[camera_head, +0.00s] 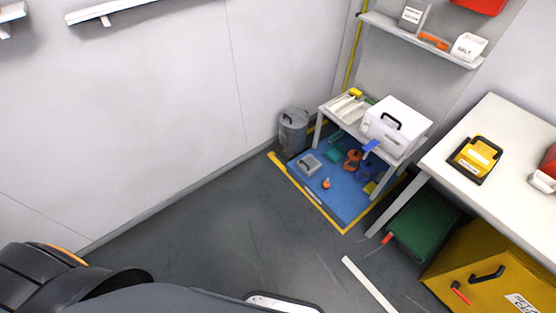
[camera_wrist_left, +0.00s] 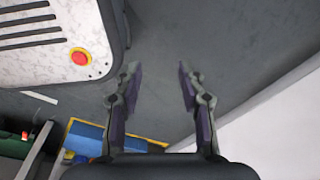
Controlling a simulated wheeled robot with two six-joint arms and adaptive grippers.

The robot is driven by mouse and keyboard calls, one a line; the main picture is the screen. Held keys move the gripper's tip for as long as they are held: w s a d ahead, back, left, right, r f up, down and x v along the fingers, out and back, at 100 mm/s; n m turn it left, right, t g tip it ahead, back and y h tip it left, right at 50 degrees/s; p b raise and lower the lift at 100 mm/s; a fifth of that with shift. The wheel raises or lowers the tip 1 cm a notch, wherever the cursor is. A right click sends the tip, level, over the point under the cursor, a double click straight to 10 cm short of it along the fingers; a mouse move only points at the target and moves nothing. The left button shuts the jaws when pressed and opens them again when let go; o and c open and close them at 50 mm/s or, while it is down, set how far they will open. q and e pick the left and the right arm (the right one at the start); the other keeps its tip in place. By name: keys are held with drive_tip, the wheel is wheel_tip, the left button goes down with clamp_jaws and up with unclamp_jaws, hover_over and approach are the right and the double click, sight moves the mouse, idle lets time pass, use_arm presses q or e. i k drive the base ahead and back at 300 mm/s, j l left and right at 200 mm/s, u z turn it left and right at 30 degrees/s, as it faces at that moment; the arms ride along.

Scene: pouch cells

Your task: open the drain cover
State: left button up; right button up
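I cannot make out a drain cover for certain in either view. A small grey square object (camera_head: 309,164) lies on a blue floor mat (camera_head: 345,206) under a small white table; I cannot tell what it is. My left gripper (camera_wrist_left: 158,73) shows in the left wrist view with its two fingers apart and nothing between them, above bare grey floor. Neither gripper shows in the head view, and the right gripper is in no frame.
A grey bin (camera_head: 293,131) stands by the wall beside the mat. The small white table (camera_head: 398,153) carries a white box (camera_head: 396,125). A larger white table (camera_head: 480,150), a green bin (camera_head: 424,224) and a yellow cabinet (camera_head: 480,270) are at right. The middle floor is mostly clear.

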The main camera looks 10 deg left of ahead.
sight(309, 163)
drive_tip(key=i+u, duration=0.2)
drive_tip(key=i, duration=0.65)
drive_tip(key=i+u, duration=0.2)
drive_tip(key=i, duration=0.7)
